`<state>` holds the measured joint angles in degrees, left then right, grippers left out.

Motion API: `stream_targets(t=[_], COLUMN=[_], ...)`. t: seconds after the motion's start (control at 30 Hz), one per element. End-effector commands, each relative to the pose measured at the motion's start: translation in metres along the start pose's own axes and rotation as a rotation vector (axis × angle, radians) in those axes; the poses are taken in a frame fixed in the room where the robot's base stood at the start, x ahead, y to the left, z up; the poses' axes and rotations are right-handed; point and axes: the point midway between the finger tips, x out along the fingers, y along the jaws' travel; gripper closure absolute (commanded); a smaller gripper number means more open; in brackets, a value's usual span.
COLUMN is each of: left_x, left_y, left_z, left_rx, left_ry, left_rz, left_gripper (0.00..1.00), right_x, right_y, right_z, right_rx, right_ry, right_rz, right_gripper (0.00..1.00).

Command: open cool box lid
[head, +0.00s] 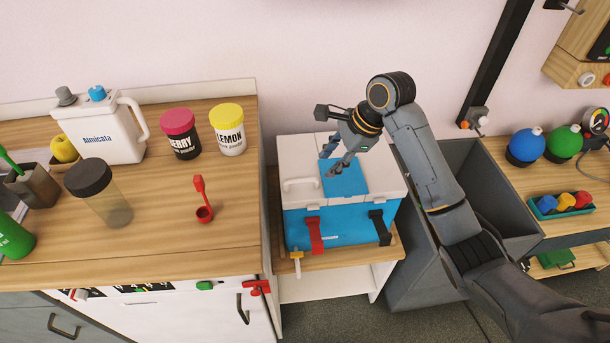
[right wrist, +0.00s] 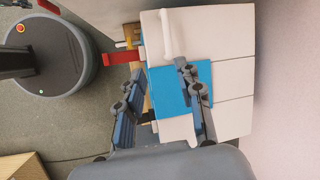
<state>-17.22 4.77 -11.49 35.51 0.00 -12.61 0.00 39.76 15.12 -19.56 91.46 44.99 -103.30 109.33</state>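The cool box (head: 335,225) has a blue body and a white lid (head: 385,170) with a blue panel. The lid lies closed on top. A white handle (head: 300,183) is at its left. A red latch (head: 315,234) and a black latch (head: 379,228) are on the front; in the right wrist view the red latch (right wrist: 122,58) sticks out from the front. My right gripper (head: 333,162) is above the lid's blue panel, open and empty. In the right wrist view its fingers (right wrist: 160,72) are spread, one over the panel, one near the front edge. My left gripper is out of view.
The box stands on a low wooden stand (head: 345,257). A wooden counter (head: 150,240) with jars, a white jug (head: 105,135) and a red scoop (head: 202,200) is at left. A grey bin (head: 420,270) stands close at right. The wall is behind.

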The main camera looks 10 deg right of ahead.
Motion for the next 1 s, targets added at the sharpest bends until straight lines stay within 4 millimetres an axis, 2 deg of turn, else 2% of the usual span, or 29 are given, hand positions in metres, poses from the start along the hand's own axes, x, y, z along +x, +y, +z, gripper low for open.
stream_targets(t=[0.03,0.1,0.2,0.27,0.47,0.8,1.0], left_x=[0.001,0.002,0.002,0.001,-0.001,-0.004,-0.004], left_y=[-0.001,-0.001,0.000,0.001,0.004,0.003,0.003], left_z=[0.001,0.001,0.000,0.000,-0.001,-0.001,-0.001], left_rx=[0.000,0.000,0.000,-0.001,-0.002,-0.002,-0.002], left_ry=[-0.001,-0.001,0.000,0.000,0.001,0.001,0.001], left_rz=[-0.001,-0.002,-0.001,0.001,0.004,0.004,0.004], left_gripper=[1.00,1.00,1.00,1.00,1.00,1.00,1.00], right_x=[-0.014,-0.027,-0.035,-0.033,-0.003,0.068,0.093], right_y=[-0.009,-0.016,-0.019,-0.019,-0.018,-0.018,-0.018], right_z=[0.003,0.007,0.010,0.011,0.011,0.012,0.012], right_rx=[0.046,0.102,0.142,0.149,0.151,0.150,0.149], right_ry=[-0.001,-0.005,-0.006,-0.007,-0.008,-0.008,-0.007], right_rz=[0.000,0.007,0.014,0.017,0.019,0.017,0.014], right_gripper=[0.64,0.64,0.64,0.64,0.64,0.64,0.64])
